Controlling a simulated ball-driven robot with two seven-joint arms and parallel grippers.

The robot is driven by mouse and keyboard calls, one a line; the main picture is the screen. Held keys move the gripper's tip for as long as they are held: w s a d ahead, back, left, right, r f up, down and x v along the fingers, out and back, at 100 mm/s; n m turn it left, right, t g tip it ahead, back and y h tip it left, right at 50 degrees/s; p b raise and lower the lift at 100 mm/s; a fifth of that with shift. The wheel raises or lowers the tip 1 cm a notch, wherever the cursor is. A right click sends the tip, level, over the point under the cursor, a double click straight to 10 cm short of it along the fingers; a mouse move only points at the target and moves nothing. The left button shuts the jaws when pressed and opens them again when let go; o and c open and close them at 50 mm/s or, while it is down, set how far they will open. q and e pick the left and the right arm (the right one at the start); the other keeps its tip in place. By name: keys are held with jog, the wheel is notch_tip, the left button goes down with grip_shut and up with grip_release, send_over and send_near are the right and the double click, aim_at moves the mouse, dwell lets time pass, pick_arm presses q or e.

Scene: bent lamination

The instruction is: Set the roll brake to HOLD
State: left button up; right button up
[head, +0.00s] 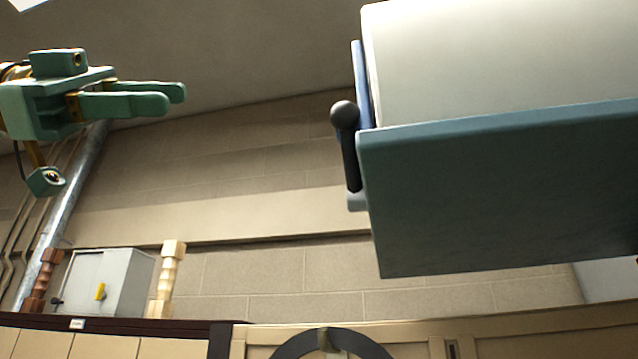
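The roll brake looks like a lever with a black ball knob (344,115) and a dark shaft (351,165), standing nearly upright at the left end of the roll. Its foot meets a small grey-blue piece. No HOLD marking can be read. The large pale roll (500,60) sits above a teal panel (500,190) at the upper right. My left gripper (170,98) is at the upper left, its green fingers pointing right, empty, with a gap between them. It is well left of the knob and does not touch it. My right gripper is out of view.
A dark ring (300,345) shows at the bottom centre. Open space lies between my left gripper and the lever; a block wall (240,150) is behind.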

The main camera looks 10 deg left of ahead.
pick_arm(q)
jog(key=f+n, duration=0.1)
jog(key=n+p, duration=0.1)
jog(key=p, duration=0.3)
send_near(351, 158)
jog(key=d+r, duration=0.4)
jog(key=d, duration=0.2)
jog(key=shift+d+f+g, duration=0.2)
jog(key=shift+d+g, duration=0.1)
jog(key=shift+d, duration=0.3)
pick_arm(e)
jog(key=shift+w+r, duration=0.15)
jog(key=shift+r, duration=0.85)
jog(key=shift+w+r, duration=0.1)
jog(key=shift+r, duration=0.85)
pick_arm(q)
jog(key=shift+w, duration=0.1)
